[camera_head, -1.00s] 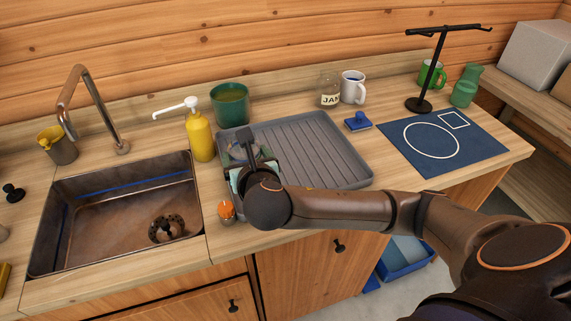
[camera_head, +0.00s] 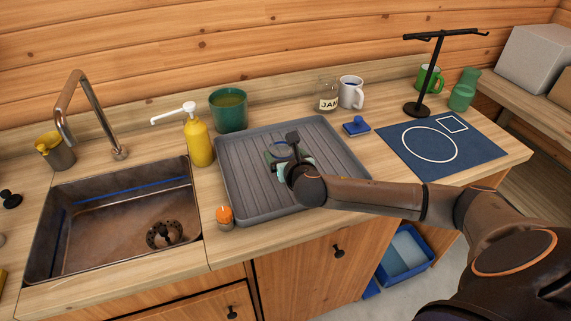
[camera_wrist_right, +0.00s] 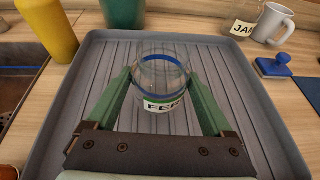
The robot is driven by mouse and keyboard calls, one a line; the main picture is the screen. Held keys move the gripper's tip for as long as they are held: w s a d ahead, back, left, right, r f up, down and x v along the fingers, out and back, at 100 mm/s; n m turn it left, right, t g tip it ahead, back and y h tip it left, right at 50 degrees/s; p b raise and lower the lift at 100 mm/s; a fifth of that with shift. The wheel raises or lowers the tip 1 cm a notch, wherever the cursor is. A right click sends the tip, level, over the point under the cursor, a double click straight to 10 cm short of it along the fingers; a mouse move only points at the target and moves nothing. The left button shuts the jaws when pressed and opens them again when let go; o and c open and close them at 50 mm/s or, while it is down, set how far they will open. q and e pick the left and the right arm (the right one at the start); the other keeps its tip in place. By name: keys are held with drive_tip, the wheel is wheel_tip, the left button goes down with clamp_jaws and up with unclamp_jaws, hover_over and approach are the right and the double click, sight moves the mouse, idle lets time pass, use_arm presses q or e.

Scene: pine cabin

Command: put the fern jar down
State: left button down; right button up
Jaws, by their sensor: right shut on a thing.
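The fern jar (camera_wrist_right: 162,72) is clear glass with a blue band and a label partly reading "FE". In the wrist view it is upright between the green fingers of my right gripper (camera_wrist_right: 160,88), which is shut on it. In the head view the jar (camera_head: 279,153) is partly hidden by my right gripper (camera_head: 284,163) and wrist. The jar is over the middle of the grey ribbed tray (camera_head: 240,190); I cannot tell whether its base touches the tray. My left gripper is not in view.
An orange-topped shaker (camera_head: 224,217) stands at the tray's front left corner. A yellow soap bottle (camera_head: 199,140) and green pot (camera_head: 229,110) stand behind left. A jam jar (camera_head: 326,95), white mug (camera_head: 351,92) and blue stamp-like block (camera_head: 356,127) are behind right. The tray surface around the jar is clear.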

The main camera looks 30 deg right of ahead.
drive_tip(key=shift+w+d+f, duration=0.1)
drive_tip(key=shift+d+f, duration=0.05)
drive_tip(key=shift+f, duration=0.8)
drive_tip(key=shift+d+f, duration=0.15)
drive_tip(key=shift+f, duration=0.75)
drive_tip(key=shift+f, duration=0.2)
drive_tip(key=o, duration=1.3)
drive_tip(key=shift+c, duration=0.2)
drive_tip(key=shift+r, duration=0.2)
drive_tip(key=v, duration=1.2)
